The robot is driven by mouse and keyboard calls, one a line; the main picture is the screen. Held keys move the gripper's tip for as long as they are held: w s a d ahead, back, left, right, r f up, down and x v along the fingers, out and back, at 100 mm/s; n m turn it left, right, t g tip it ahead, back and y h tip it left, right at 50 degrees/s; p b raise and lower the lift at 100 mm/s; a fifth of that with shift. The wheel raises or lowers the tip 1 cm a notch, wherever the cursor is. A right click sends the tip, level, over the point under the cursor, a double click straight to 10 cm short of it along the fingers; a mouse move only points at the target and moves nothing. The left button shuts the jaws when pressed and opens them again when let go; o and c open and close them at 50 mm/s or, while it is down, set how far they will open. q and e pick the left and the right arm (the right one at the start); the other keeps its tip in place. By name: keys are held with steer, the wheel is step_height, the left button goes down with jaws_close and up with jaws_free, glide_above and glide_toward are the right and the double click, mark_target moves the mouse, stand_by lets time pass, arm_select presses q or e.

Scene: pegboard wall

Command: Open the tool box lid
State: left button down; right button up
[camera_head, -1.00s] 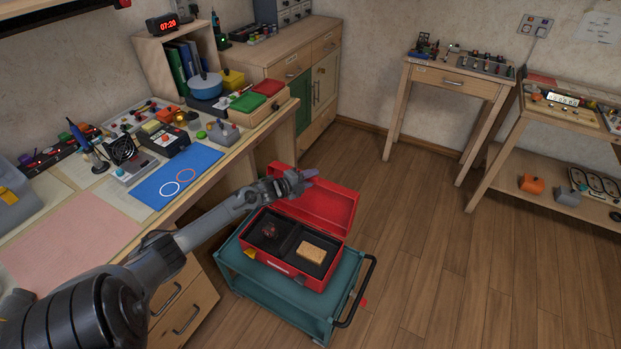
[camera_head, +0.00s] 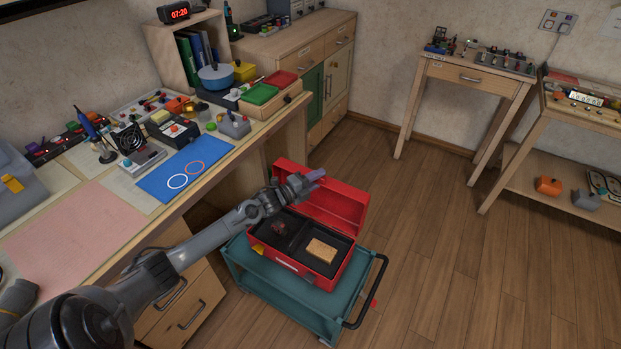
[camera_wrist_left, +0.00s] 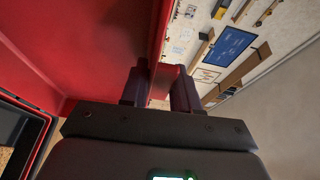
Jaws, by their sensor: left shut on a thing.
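The red tool box (camera_head: 290,262) stands on the teal cart with its lid (camera_head: 338,205) raised and tilted back, so the inside shows. A tan block (camera_head: 321,250) lies in its right compartment and a small dark reddish item (camera_head: 279,229) in the left one. My left gripper (camera_head: 311,180) is at the upper left of the lid. In the left wrist view its fingers (camera_wrist_left: 162,85) straddle the lid's red edge (camera_wrist_left: 158,45), shut on it. My right gripper is not in view.
The teal cart (camera_head: 299,300) with a dark handle (camera_head: 371,300) stands on the wooden floor beside the workbench. The workbench (camera_head: 70,225) holds tools and a blue mat (camera_head: 182,170). Open floor (camera_head: 440,230) lies to the cart's right.

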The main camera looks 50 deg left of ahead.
arm_select(q)
steer(key=c, duration=1)
jaws_free()
steer(key=shift+w+r, duration=0.1)
steer(key=shift+o, duration=0.2)
steer(key=shift+s+p, duration=0.3)
steer(key=shift+s, duration=0.2)
steer(key=s+p, duration=0.3)
steer(key=s, duration=0.7)
steer(key=shift+a+r+p, duration=0.25)
steer(key=shift+a+p, duration=0.05)
steer(key=shift+p, duration=0.05)
steer(key=shift+w, duration=0.1)
